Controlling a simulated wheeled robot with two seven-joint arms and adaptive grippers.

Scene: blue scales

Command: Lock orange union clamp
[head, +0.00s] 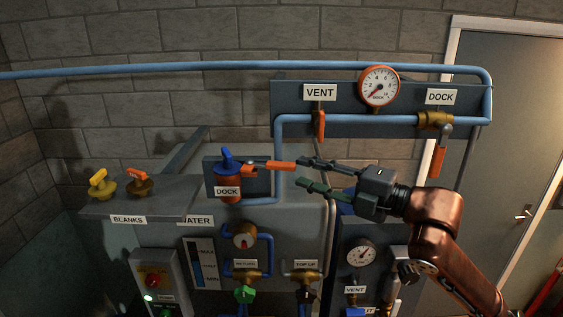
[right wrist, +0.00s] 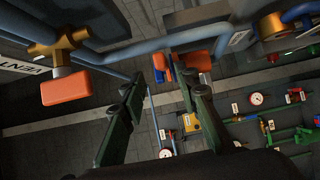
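The orange union (head: 229,188) with a blue cap stands at the lower DOCK plate in the head view. Its clamp has an orange lever (head: 279,165) that sticks out to the right, roughly level. My right gripper (head: 302,173) is open, its fingers pointing left, with the fingertips close to the lever's free end. I cannot tell whether they touch it. In the right wrist view the open fingers (right wrist: 160,84) have nothing held between them, and orange and blue parts (right wrist: 197,62) show beyond the tips. My left gripper is not in view.
Above hang the VENT valve's orange handle (head: 319,125), a gauge (head: 379,87) and the upper DOCK valve's orange handle (head: 438,160). A yellow blank (head: 101,184) and an orange blank (head: 139,182) sit on the left shelf. A blue pipe (head: 277,150) runs down behind the lever.

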